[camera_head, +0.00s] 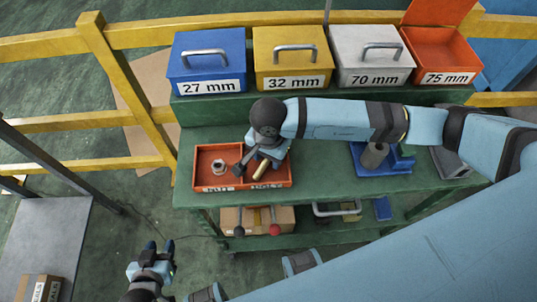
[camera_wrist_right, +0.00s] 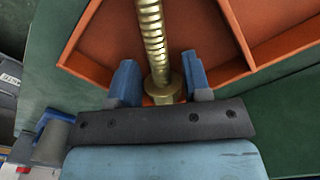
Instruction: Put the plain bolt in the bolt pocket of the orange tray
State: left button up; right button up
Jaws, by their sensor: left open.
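The orange tray (camera_head: 212,188) stands on the green bench with a divider making two main pockets. A brass-coloured bolt (camera_head: 261,170) is at the right pocket, above the partly hidden bolt label; a nut (camera_head: 218,167) sits in the left pocket. My right gripper (camera_head: 253,168) is low over the right pocket. In the right wrist view the threaded bolt (camera_wrist_right: 154,45) lies between the fingers of my right gripper (camera_wrist_right: 160,78), with gaps beside its shaft. Its head is nearest the palm. My left gripper (camera_head: 158,246) is open and empty, low in front of the bench.
Blue (camera_head: 205,70), yellow (camera_head: 290,70) and grey (camera_head: 370,70) lidded bins and an open orange bin (camera_head: 437,62) stand on the rear shelf. A blue fixture with a grey cylinder (camera_head: 374,155) stands right of the tray. A cardboard box (camera_head: 257,217) is on the lower shelf.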

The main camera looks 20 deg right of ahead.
jog(key=shift+o, duration=1.3)
notch_tip(320, 180, up, 12)
jog(key=shift+r, duration=0.2)
